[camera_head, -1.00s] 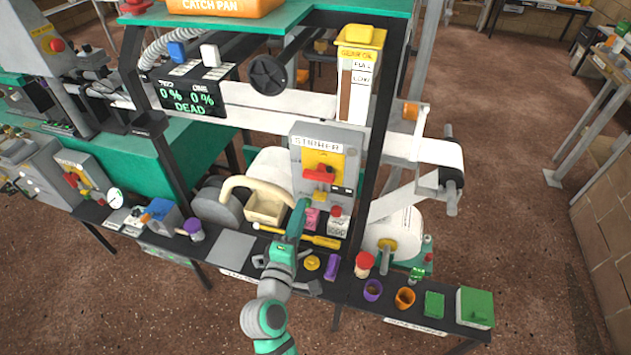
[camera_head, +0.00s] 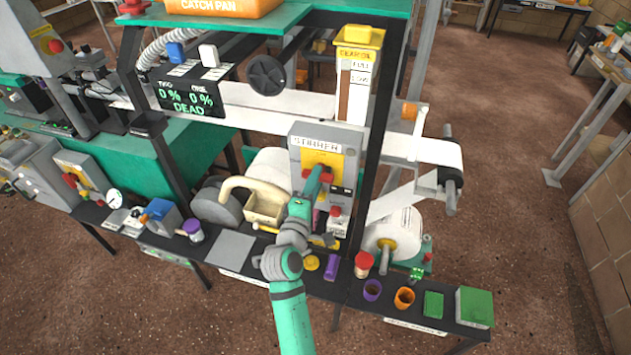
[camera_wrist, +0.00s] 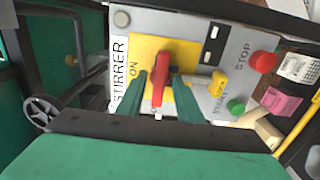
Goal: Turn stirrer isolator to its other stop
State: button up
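The stirrer isolator is a red handle (camera_wrist: 160,75) on a yellow plate (camera_wrist: 146,50) of the grey STIRRER box (camera_head: 348,146). In the wrist view the handle runs up and down the picture, crosswise to the box's upright. An ON label shows beside it at the left; another label below is mostly hidden. My gripper (camera_wrist: 160,92) is at the plate with its two green fingers on either side of the handle. Small gaps show between fingers and handle, so it looks open around it. In the head view my gripper (camera_head: 318,175) covers part of the handle.
A yellow tab (camera_wrist: 218,82), a green START button (camera_wrist: 236,106) and a red STOP button (camera_wrist: 262,62) sit close by on the box. A black handwheel (camera_head: 267,75) is up to the left. Cups and small items crowd the shelf below.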

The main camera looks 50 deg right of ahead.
grip_shut()
jog(key=shift+m, duration=0.4)
jog(key=shift+f+m, duration=0.1)
jog(key=shift+m, duration=8.5)
